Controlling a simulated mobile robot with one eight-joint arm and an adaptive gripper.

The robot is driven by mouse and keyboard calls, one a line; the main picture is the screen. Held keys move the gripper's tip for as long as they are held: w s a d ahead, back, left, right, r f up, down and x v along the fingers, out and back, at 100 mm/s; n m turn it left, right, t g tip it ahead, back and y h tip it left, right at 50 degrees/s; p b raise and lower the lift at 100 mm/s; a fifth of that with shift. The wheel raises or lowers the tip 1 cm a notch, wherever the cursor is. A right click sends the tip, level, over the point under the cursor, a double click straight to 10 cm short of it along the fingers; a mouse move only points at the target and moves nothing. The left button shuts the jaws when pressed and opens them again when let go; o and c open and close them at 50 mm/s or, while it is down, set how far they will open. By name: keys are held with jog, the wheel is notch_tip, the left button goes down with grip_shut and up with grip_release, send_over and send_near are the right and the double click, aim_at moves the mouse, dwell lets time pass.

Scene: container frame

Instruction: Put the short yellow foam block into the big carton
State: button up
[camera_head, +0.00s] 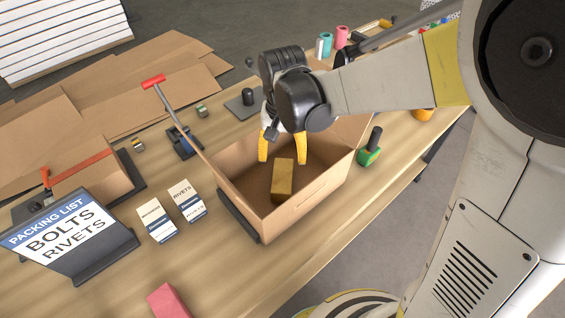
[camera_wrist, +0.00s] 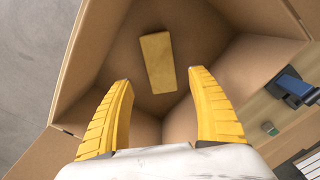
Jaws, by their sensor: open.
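The short yellow foam block (camera_head: 282,178) lies inside the big carton (camera_head: 322,194), on its floor. In the wrist view the block (camera_wrist: 157,62) lies beyond my fingertips, with the carton wall (camera_wrist: 75,60) around it. My gripper (camera_head: 282,161) has yellow fingers and is over the carton's opening, pointing down. In the wrist view its fingers (camera_wrist: 157,76) are spread wide apart with nothing between them. The block is apart from both fingers.
Two small boxes labelled for rivets (camera_head: 186,201) and another item (camera_head: 157,221) stand left of the carton, near a packing list sign (camera_head: 72,238). A pink block (camera_head: 168,301) lies at the front. A green bottle-like item (camera_head: 370,148) stands right of the carton. A smaller carton (camera_head: 92,178) is at left.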

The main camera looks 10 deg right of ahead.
jog(key=s+d+r+n+t, duration=0.2)
jog(key=s+d+r+t, duration=0.5)
jog(key=s+d+r, duration=0.4)
jog(key=shift+d+r, duration=0.4)
jog(key=shift+d, duration=0.8)
